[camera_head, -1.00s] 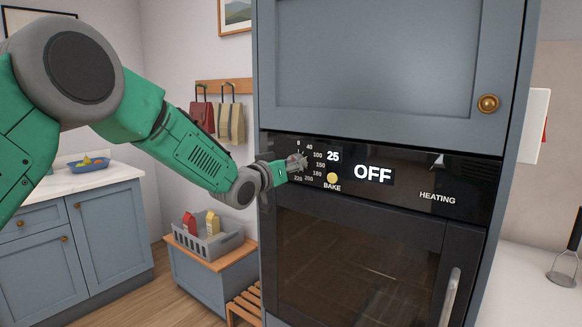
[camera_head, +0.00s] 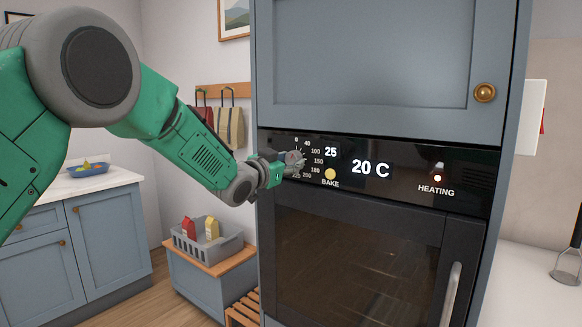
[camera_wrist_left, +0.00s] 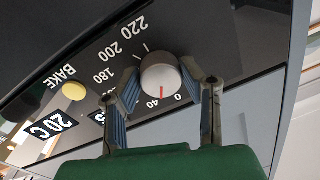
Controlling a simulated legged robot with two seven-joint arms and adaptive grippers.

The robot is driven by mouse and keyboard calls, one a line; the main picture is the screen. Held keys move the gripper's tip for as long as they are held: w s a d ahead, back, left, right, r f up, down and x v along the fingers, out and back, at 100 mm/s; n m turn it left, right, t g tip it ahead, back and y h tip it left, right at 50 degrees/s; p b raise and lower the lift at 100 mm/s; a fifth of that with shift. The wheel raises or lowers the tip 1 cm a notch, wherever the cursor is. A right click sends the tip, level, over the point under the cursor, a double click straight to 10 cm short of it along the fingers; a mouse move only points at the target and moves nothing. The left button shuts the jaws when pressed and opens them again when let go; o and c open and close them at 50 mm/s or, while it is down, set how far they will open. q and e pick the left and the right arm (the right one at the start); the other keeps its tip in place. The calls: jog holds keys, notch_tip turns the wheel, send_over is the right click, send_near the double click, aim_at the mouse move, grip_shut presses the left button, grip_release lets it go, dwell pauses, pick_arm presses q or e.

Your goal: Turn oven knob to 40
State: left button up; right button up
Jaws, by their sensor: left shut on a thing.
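The oven (camera_head: 365,265) has a dark control panel with a round silver knob (camera_head: 294,158) at its left end. My left gripper (camera_head: 281,166) is at the knob, coming from the left. In the left wrist view the gripper's two fingers (camera_wrist_left: 160,82) are shut on the knob (camera_wrist_left: 160,70), one on each side. The knob's red mark (camera_wrist_left: 163,95) points between 0 and 40. The panel display (camera_head: 370,168) reads 20 C and the heating lamp (camera_head: 437,178) is lit. My right gripper is not in view.
A yellow BAKE button (camera_head: 330,174) sits right of the dial. The oven door handle (camera_head: 450,293) stands out below the panel. A grey crate (camera_head: 207,245) with two cartons is on a bench left of the oven.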

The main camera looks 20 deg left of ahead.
pick_arm(q)
jog(key=shift+r, duration=0.1)
dwell(0.3)
jog(key=o, duration=1.1)
jog(key=shift+o, duration=0.2)
jog(key=shift+s, duration=0.1)
jog(key=shift+s+a, duration=0.1)
jog(key=v, duration=1.1)
jog(key=shift+s, duration=0.35)
jog(key=shift+a, duration=0.1)
